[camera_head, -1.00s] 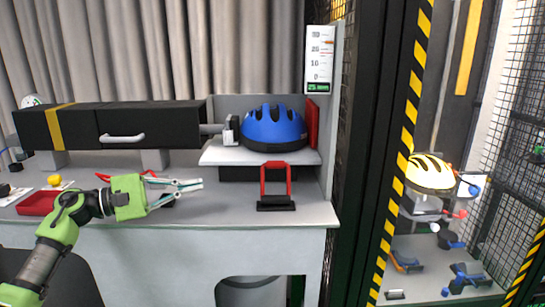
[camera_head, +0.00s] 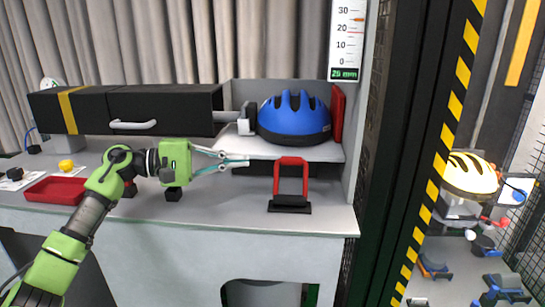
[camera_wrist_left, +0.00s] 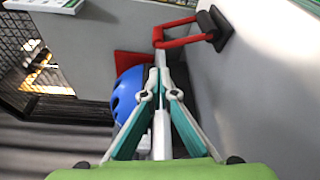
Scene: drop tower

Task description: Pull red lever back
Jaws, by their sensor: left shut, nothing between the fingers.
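The red lever (camera_head: 291,178) is a U-shaped handle standing upright on a black base on the grey bench. In the left wrist view the red lever (camera_wrist_left: 178,41) shows at the top, beyond the fingertips. My left gripper (camera_head: 238,158) points right toward it, with a gap left of the handle. Its fingers are shut with nothing between them and do not touch the lever. In the left wrist view my left gripper (camera_wrist_left: 157,78) has its tips close together. My right gripper is not in view.
A blue helmet (camera_head: 294,118) sits on the raised shelf (camera_head: 330,152) behind the lever, beside a red plate (camera_head: 338,113). A long black box (camera_head: 165,105) lies left of it. A red tray (camera_head: 57,190) is at left. A striped post (camera_head: 447,133) stands right.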

